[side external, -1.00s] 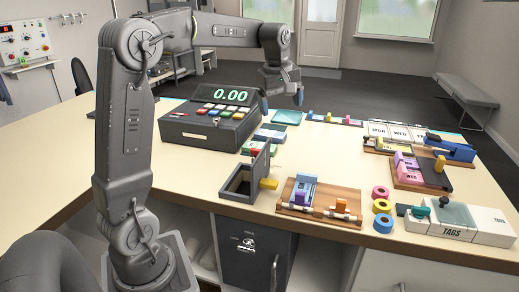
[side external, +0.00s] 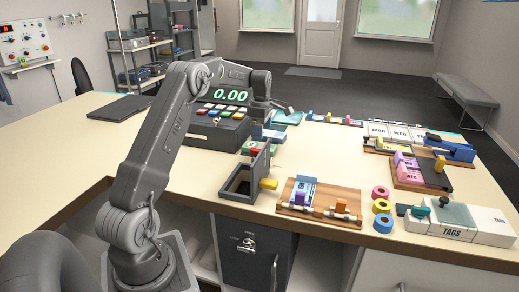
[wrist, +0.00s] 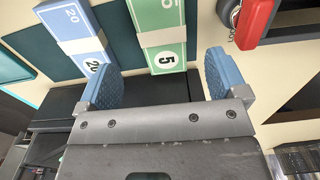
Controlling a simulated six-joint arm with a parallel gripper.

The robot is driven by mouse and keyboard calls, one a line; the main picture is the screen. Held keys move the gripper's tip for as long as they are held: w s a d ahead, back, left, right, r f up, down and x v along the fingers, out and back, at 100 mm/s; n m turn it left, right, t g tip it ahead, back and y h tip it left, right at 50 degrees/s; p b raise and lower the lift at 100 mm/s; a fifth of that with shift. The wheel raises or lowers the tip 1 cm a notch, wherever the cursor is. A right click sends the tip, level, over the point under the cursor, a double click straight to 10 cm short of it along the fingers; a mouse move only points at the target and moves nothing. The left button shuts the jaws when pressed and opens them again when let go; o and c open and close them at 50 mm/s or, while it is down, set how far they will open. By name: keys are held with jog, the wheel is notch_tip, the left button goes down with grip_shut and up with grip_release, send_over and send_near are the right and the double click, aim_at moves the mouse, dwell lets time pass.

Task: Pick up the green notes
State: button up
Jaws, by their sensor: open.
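The green notes (wrist: 158,20) are a banded bundle marked 5 at the top of the wrist view. A white paper band wraps them. My gripper (wrist: 163,76) is open and empty, with one blue finger pad either side of the bundle's near end in the picture. I cannot tell the height between pads and notes. A bundle of blue notes (wrist: 70,20) marked 20 lies left of the green ones, its near end close to the left pad. In the side view my gripper (side external: 262,122) is low beside the cash register, and the notes there are partly hidden.
The cash register (side external: 205,132) stands left of my gripper. An open dark box (side external: 238,188) with a yellow knob is in front. A red object (wrist: 257,18) lies right of the green notes. Wooden jigs (side external: 330,205) and tape rolls (side external: 382,206) are to the right.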

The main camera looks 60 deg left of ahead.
aim_at(262, 146)
jog(key=shift+d+f, duration=0.15)
jog(key=shift+f, duration=3.05)
jog(key=c, duration=1)
